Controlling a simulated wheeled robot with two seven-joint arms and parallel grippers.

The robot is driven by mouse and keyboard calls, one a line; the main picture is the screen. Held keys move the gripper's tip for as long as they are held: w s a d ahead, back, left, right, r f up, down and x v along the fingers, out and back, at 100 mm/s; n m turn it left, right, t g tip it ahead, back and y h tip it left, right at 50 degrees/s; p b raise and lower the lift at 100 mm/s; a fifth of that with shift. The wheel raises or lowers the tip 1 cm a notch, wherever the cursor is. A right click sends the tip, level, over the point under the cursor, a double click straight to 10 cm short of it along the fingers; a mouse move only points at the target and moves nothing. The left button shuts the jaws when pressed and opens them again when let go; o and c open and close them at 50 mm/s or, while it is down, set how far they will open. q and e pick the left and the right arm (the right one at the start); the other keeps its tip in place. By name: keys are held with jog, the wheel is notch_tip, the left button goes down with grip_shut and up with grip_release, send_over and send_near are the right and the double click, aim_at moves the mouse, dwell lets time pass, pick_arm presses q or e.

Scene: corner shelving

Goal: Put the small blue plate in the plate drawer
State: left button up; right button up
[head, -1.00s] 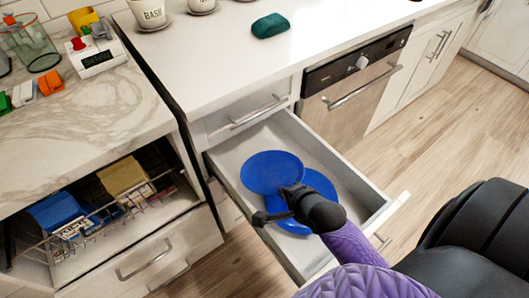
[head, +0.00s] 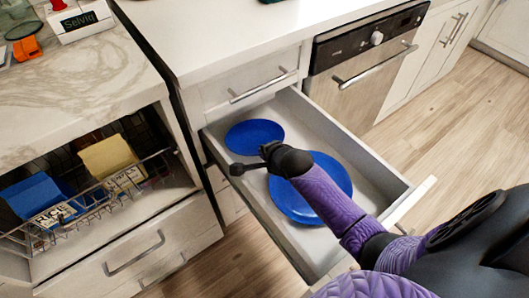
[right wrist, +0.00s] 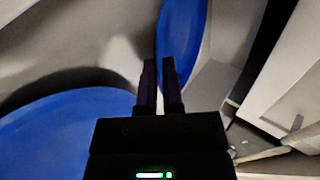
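The small blue plate (head: 254,135) lies in the open plate drawer (head: 398,207), towards its back left. A larger blue plate (head: 325,205) lies nearer the drawer's front, partly hidden under my right arm. My right gripper (head: 265,149) is low over the drawer, between the two plates and close to the small plate's near edge. Blue plate surfaces show there at the left and beyond the fingertips. My left gripper is not in view.
An open rack (head: 105,200) with a blue box and a tan box stands left of the drawer. The white counter (head: 220,35) runs above, with an oven (head: 350,80) to the right. The drawer's side walls bound my right gripper. Wooden floor is clear at right.

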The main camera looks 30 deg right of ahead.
jog(key=o, duration=0.4)
jog(key=shift+c, duration=0.2)
jog(key=shift+r, duration=0.2)
pick_arm(q)
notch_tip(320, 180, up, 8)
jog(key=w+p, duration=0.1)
jog(key=p, duration=0.6)
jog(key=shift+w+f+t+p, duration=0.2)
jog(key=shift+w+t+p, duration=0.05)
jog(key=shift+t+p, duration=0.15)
pick_arm(e)
jog(key=v, duration=1.2)
jog(key=shift+f, duration=0.1)
